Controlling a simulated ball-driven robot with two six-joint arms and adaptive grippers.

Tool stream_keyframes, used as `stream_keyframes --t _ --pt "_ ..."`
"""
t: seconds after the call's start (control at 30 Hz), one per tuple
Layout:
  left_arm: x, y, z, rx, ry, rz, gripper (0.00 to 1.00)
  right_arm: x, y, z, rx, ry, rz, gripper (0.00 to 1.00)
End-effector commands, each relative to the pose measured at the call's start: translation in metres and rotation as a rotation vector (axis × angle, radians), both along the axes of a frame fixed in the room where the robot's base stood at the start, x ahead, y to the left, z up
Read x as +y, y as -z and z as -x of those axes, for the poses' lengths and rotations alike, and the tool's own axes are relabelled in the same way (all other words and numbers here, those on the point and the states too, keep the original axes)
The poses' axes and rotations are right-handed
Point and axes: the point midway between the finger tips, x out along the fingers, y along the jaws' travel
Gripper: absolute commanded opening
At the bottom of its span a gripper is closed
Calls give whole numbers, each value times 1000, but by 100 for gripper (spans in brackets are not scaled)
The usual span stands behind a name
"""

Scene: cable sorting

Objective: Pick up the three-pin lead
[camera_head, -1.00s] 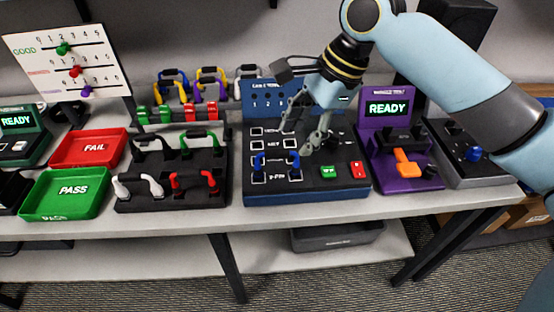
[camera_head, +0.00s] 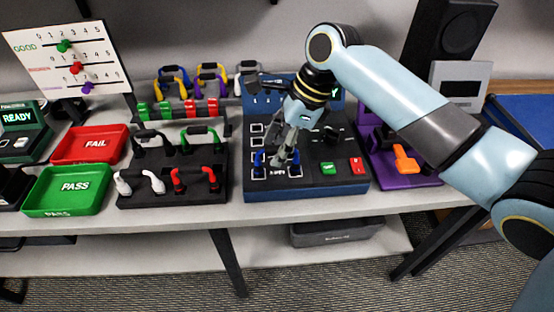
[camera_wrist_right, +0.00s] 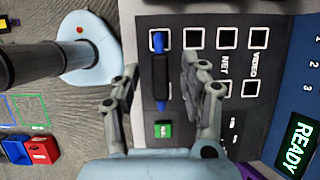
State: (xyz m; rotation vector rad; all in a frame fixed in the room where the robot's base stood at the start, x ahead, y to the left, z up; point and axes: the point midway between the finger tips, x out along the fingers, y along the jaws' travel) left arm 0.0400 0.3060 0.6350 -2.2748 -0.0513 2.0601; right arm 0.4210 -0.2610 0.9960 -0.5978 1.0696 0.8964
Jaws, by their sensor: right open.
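A blue lead with a dark middle grip (camera_head: 259,161) is on the cable tester (camera_head: 345,188), across the label row nearest the front edge. I take it to be the three-pin lead; the label is partly covered. My right gripper (camera_head: 283,158) is over it and hides its middle in the head view. In the right wrist view, the lead (camera_wrist_right: 160,76) lies between the two open fingers of my right gripper (camera_wrist_right: 160,90), with a gap on each side. My left gripper is not in view.
The tester has a green button (camera_head: 328,168) and a red button (camera_head: 356,165). A black rack (camera_head: 172,199) of other leads stands to the left, then the green PASS tray (camera_head: 68,208) and red FAIL tray (camera_head: 90,157). A purple tester (camera_head: 408,182) stands right.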

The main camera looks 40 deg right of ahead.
Motion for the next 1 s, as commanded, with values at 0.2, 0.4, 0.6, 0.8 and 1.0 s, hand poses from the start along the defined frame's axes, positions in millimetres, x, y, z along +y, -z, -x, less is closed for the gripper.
stream_keyframes --t 0.2,0.4,0.6,0.8,1.0 --pt "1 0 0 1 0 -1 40 2 7 -1 -1 -1 2 44" --pt "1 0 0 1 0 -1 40 2 7 -1 -1 -1 2 30" --pt "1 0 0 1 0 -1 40 2 7 -1 -1 -1 2 4" --pt "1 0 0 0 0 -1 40 2 7 -1 -1 -1 2 0" --pt "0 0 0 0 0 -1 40 2 6 -1 -1 -1 2 0"
